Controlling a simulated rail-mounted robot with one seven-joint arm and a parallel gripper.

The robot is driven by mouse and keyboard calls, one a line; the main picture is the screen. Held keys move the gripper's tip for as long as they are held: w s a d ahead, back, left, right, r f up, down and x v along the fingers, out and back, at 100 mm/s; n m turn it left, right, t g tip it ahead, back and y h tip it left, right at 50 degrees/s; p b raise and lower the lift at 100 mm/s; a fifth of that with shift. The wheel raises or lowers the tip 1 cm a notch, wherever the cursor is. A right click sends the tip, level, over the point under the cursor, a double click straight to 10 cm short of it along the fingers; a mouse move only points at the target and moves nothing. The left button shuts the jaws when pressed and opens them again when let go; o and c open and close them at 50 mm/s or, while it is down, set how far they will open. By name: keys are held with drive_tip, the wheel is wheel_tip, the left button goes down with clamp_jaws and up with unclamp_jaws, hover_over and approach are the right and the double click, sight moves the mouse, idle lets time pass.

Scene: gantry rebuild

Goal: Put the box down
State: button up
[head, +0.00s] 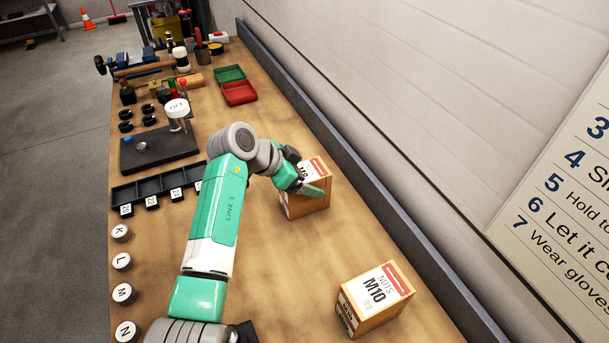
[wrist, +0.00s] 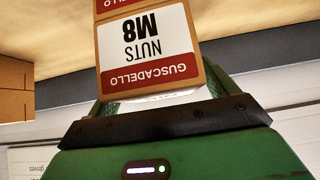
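The M8 nuts box (head: 308,205) is a brown cardboard box with a white and red label, at the middle of the bench in the head view. It also fills the top middle of the wrist view (wrist: 148,45), its label upside down. My gripper (head: 304,183) reaches it from the left, with a green finger across the box. In the wrist view my fingers (wrist: 160,95) flank the box on both sides and appear shut on it. The box looks upright. I cannot tell whether its base touches the bench (head: 270,290).
An M10 nuts box (head: 374,297) stands nearer, at the lower right. A grey ledge (head: 380,185) runs along the wall side. Black bins (head: 155,188), white lettered discs (head: 122,261), and red (head: 239,94) and green trays (head: 229,74) lie further left and back. Bare bench lies between the two boxes.

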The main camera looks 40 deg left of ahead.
drive_tip(key=shift+r, duration=0.3)
drive_tip(key=p+v, duration=0.2)
drive_tip(key=v, duration=0.9)
drive_tip(key=shift+s+r+p, duration=0.2)
drive_tip(key=shift+s+p, duration=0.15)
drive_tip(key=shift+a, duration=0.15)
